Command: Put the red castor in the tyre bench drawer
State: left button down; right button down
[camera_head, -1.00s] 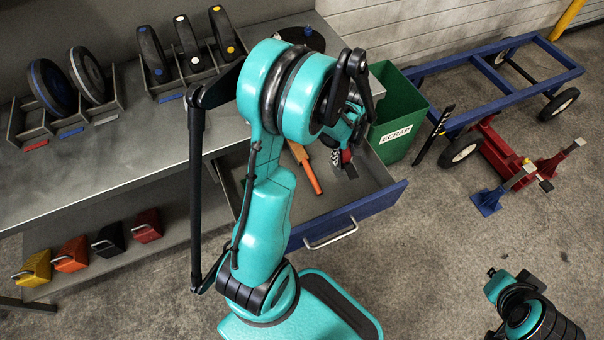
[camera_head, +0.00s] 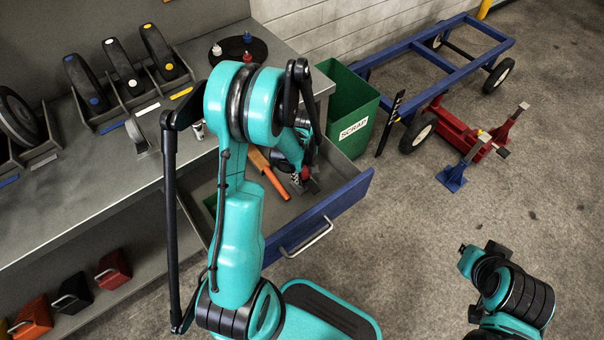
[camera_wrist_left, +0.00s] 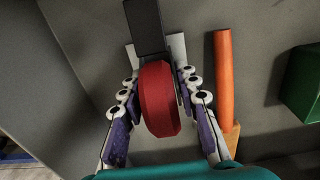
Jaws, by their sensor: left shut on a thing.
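The red castor, with a red wheel (camera_wrist_left: 159,98) and a dark bracket, is between the fingers of my left gripper (camera_wrist_left: 158,80) in the left wrist view. The fingers are shut on its sides. In the head view my left gripper (camera_head: 303,180) is inside the outline of the open drawer, low over its floor. The drawer (camera_head: 330,213) has a blue front and a pale handle and is pulled out from the grey bench. Whether the castor touches the drawer floor I cannot tell. My right arm (camera_head: 512,290) is at the lower right; its fingers are not clear.
An orange-handled tool (camera_head: 268,172) lies in the drawer beside the gripper; a green block (camera_wrist_left: 303,85) is there too. A green scrap bin (camera_head: 350,110) stands right behind the drawer. Wheels and castors stand in racks on the bench (camera_head: 120,165). A blue cart (camera_head: 440,58) and red jack (camera_head: 462,130) are farther right.

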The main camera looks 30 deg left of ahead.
pick_arm(q)
jog(key=shift+f, duration=0.2)
jog(key=c, duration=1.1)
grip_release()
jog(key=shift+r, duration=0.1)
notch_tip(320, 180, up, 12)
jog(key=p, duration=0.5)
jog(key=shift+s+d+r+m+t, duration=1.2)
jog(key=shift+s+d+r+m, duration=0.7)
jog(key=shift+r+m, duration=0.55)
jog(key=shift+s+d+r+m+t, duration=1.2)
jog(key=shift+s+d+r+m, duration=0.75)
jog(key=shift+r, duration=0.95)
jog(key=shift+s+d+r+m+t, duration=1.2)
jog(key=shift+s+d+r+m, duration=0.65)
jog(key=shift+r+m, duration=0.7)
jog(key=shift+w+d+r, duration=0.1)
jog(key=shift+w, duration=0.05)
